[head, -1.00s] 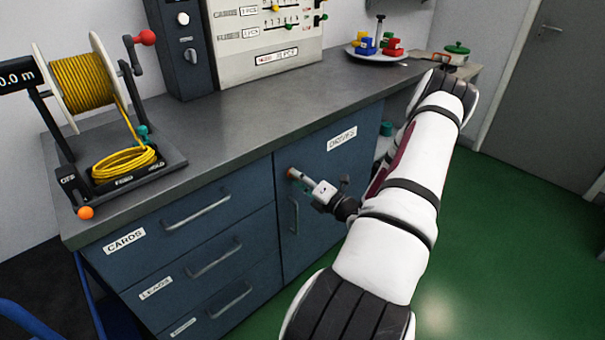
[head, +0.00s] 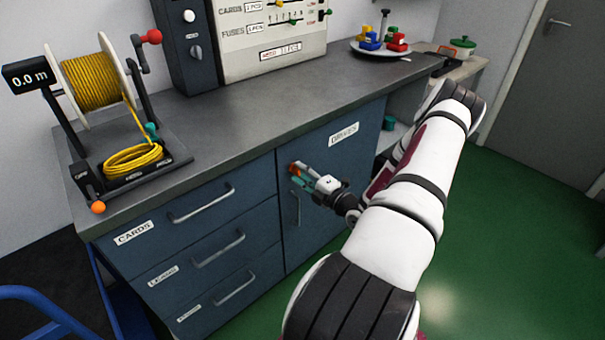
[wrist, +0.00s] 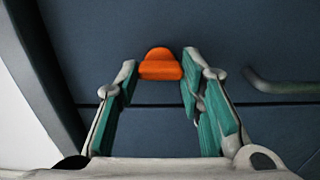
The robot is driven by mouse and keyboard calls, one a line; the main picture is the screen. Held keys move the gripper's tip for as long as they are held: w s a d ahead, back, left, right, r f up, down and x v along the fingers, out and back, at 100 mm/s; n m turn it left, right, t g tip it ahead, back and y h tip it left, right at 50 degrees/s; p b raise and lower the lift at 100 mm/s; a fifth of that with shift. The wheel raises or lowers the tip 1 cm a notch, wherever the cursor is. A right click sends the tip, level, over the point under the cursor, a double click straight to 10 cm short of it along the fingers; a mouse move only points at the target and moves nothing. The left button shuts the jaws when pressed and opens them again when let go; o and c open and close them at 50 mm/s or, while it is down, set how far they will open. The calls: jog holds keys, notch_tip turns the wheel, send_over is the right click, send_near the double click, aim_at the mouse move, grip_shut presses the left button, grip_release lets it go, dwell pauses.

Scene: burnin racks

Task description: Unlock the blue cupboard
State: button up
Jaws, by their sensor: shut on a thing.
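The blue cupboard (head: 350,165) is the door labelled DRIVES, right of the drawers under the worktop, and it looks shut. A small orange key-like piece (head: 293,166) sits at its upper left, above the door's vertical bar handle (head: 297,208). My gripper (head: 301,172) is at this piece, with teal finger pads on either side. In the wrist view the orange piece (wrist: 160,66) is between the fingertips of my gripper (wrist: 160,76), which is shut on it. The lock behind the piece is hidden. The handle (wrist: 285,87) shows at right there.
A stack of drawers (head: 205,245) with bar handles stands left of the door. The worktop (head: 240,115) above bears a yellow cable reel (head: 90,80) and a plate of coloured pieces (head: 365,48). Green floor (head: 490,240) lies open at right.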

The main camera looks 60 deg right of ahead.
jog(key=o, duration=1.2)
jog(key=shift+c, duration=0.2)
jog(key=v, duration=1.2)
